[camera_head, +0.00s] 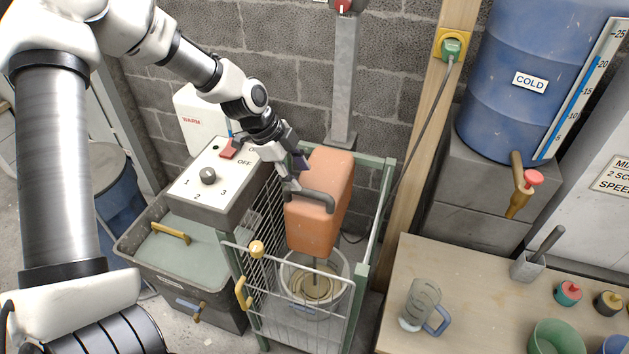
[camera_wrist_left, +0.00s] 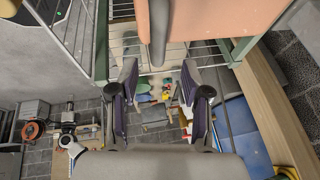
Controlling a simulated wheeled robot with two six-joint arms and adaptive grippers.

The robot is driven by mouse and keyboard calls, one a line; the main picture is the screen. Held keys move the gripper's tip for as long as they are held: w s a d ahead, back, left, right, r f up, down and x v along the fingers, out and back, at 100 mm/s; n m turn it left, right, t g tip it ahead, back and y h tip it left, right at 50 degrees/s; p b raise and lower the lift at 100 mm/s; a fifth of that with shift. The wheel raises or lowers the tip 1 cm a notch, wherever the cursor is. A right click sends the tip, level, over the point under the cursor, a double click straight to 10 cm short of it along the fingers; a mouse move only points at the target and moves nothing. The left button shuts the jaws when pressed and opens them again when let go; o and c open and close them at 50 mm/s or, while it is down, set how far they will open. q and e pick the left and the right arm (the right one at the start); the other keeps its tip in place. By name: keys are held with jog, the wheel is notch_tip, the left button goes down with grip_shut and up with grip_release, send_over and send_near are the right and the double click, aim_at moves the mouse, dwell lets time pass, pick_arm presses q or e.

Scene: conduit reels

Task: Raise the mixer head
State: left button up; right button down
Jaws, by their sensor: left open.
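The orange mixer head (camera_head: 325,222) is down over a clear bowl (camera_head: 340,283) inside a green-framed cage. A grey bar handle (camera_head: 318,201) curves out from its front. My left gripper (camera_head: 291,178) is open beside the handle at the upper left of the head. In the left wrist view, the open fingers of this gripper (camera_wrist_left: 163,92) are apart with nothing between them. The handle (camera_wrist_left: 158,38) shows just beyond them, against the orange head (camera_wrist_left: 215,22). Whether a finger touches the handle is not clear. My right gripper is not in view.
A control box (camera_head: 212,180) with a knob and red switch stands left of the cage. The wire gate (camera_head: 290,290) crosses the cage front. A wooden post (camera_head: 415,170) stands to the right, beside a table (camera_head: 465,310) holding a jug (camera_head: 421,302).

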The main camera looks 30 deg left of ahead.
aim_at(310, 191)
pick_arm(q)
jog(key=b+x, duration=0.1)
jog(key=x, duration=0.5)
jog(key=shift+d, duration=0.1)
jog(key=shift+w+f, duration=0.1)
jog(key=shift+f, duration=0.05)
jog(key=shift+s+r, duration=0.2)
jog(key=shift+s, duration=0.05)
jog(key=c, duration=0.4)
grip_shut()
